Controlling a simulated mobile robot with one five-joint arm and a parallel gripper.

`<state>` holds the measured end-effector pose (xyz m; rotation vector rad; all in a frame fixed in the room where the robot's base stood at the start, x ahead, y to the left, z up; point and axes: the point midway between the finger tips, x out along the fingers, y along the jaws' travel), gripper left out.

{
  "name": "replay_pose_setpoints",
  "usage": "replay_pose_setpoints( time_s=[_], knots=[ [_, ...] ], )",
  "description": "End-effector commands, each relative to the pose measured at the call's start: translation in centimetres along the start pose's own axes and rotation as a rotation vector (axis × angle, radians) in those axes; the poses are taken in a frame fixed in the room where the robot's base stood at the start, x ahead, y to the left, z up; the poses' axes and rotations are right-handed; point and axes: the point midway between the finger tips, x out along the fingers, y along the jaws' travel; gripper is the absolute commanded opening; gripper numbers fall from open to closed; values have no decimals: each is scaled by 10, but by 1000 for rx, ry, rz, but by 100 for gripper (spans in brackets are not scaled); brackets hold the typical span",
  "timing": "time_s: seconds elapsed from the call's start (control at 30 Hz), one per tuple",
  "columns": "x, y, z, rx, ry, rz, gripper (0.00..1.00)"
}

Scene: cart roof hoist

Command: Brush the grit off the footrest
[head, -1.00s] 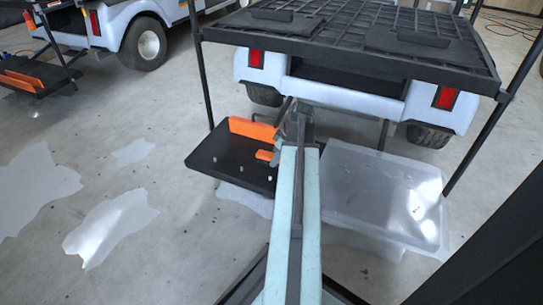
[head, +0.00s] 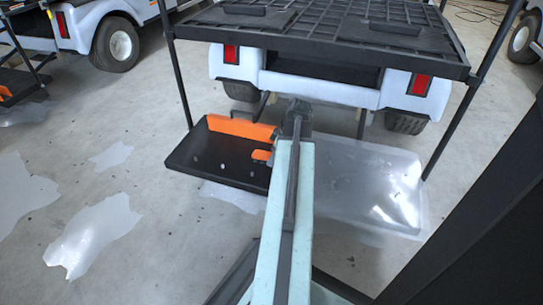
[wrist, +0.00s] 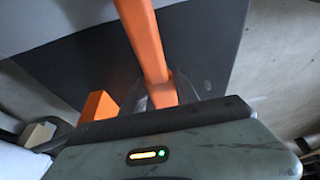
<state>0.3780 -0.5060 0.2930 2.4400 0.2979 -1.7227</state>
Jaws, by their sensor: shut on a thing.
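The footrest (head: 205,172) is a flat black plate behind the white cart, with a long orange strip (head: 240,128) along its far side. Several small pale specks of grit (head: 223,167) lie scattered on it. My gripper (head: 298,112) is over the footrest's right side. In the wrist view my gripper (wrist: 160,97) is shut on an orange bar (wrist: 146,40), which looks like the brush's handle. A short orange piece (head: 260,155) shows beside my gripper in the head view. No bristles can be made out. An orange block (wrist: 97,106) stands left of the fingers.
A clear, shiny tray or sheet (head: 370,185) lies right of the footrest. A black slatted rack (head: 335,35) on thin posts overhangs the cart (head: 290,85). Pale wet-looking patches (head: 95,235) mark the open concrete floor at left. Another cart (head: 90,35) stands at back left.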

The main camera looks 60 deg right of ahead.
Motion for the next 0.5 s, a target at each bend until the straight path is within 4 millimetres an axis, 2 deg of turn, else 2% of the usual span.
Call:
replay_pose_setpoints(
  time_s=[0.23, 0.5],
  knots=[
    [-5, 0, -2, 0, 0, 0, 4],
    [-36, 0, -13, 0, 0, 0, 4]
  ],
)
